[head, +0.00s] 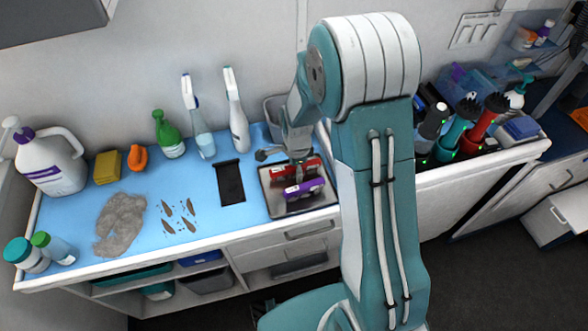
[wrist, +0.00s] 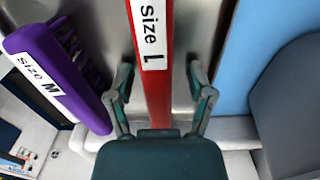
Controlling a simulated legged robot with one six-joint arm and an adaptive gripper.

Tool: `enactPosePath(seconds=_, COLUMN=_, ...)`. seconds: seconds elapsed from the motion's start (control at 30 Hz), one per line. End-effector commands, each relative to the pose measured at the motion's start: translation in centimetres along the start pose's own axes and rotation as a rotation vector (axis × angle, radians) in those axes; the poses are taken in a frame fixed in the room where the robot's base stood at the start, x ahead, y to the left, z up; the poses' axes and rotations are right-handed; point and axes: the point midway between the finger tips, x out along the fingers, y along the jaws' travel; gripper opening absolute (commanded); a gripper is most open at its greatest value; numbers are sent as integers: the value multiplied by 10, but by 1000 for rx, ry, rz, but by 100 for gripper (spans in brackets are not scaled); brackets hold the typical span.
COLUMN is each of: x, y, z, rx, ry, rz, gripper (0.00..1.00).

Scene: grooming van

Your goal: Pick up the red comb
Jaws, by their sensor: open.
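The red comb (head: 297,168) lies in a metal tray (head: 270,201) on the blue counter, behind the purple comb (head: 305,188). In the wrist view the red comb (wrist: 154,85) carries a white "Size L" label and runs between the fingers of my gripper (wrist: 159,82). The fingers are open, one on each side of the comb, with a gap on both sides. The purple comb (wrist: 62,80), labelled "Size M", lies to the left of the left finger. In the head view my gripper (head: 298,157) is over the tray, partly hidden by my arm.
A grey bin (head: 274,108) stands behind the tray and shows close on the right in the wrist view (wrist: 295,105). A black strip (head: 230,182) lies left of the tray. Spray bottles (head: 237,115) stand along the wall. Clippers (head: 487,115) stand at the right.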

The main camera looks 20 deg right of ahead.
Motion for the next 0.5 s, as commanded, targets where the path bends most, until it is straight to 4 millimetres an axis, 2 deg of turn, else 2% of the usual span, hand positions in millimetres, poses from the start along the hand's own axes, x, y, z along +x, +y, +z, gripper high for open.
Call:
enactPosePath(seconds=0.1, x=0, y=0, z=-1, rx=1, ry=-1, rz=0, gripper=69)
enactPosePath(seconds=0.13, x=0, y=0, z=-1, rx=1, ry=-1, rz=0, gripper=60)
enactPosePath(seconds=0.17, x=0, y=0, z=-1, rx=1, ry=-1, rz=0, gripper=46)
enactPosePath(seconds=0.2, x=0, y=0, z=0, rx=1, ry=0, rz=0, gripper=28)
enactPosePath(seconds=0.27, x=0, y=0, z=0, rx=0, ry=0, rz=0, gripper=2)
enactPosePath(seconds=0.5, x=0, y=0, z=0, rx=0, ry=0, rz=1, gripper=0)
